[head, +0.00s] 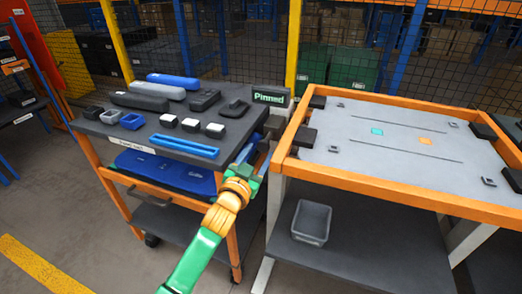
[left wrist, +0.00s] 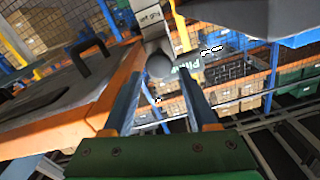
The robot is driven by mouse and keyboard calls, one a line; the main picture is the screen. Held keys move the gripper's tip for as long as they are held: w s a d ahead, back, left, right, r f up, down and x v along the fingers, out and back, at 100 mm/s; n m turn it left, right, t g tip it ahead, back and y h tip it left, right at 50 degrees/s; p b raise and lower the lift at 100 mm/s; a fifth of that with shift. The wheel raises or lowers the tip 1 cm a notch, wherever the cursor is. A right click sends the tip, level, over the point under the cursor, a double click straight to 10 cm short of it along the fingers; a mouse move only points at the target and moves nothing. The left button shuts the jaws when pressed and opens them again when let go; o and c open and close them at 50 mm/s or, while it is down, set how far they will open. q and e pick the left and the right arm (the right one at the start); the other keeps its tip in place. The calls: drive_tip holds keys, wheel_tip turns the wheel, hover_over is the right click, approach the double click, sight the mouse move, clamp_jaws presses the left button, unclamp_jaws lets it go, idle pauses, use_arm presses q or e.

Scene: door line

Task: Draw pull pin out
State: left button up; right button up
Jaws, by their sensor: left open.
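A sign reading "Pinned" (head: 269,97) stands between the dark cart and the orange-framed table. My left gripper (head: 254,156) is below it, at the gap between the two. In the left wrist view a grey round knob (left wrist: 159,66), which looks like the pull pin's end, sits on a grey bracket (left wrist: 153,22). The knob lies between the open blue fingers of my left gripper (left wrist: 161,75), near their tips. I cannot tell whether either finger touches it. In the head view the knob cannot be made out. My right gripper is not in view.
The dark-topped cart (head: 222,140) on the left carries blue and black parts and small trays. The orange-framed table (head: 340,180) has a grey top, with a grey bin (head: 311,222) on the shelf below. Floor is clear at the lower left.

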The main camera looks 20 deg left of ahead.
sight(268, 139)
use_arm(q)
drive_tip(key=shift+w+f, duration=0.15)
drive_tip(key=shift+w, duration=0.95)
drive_tip(key=shift+s, duration=0.1)
clamp_jaws()
idle(0.5)
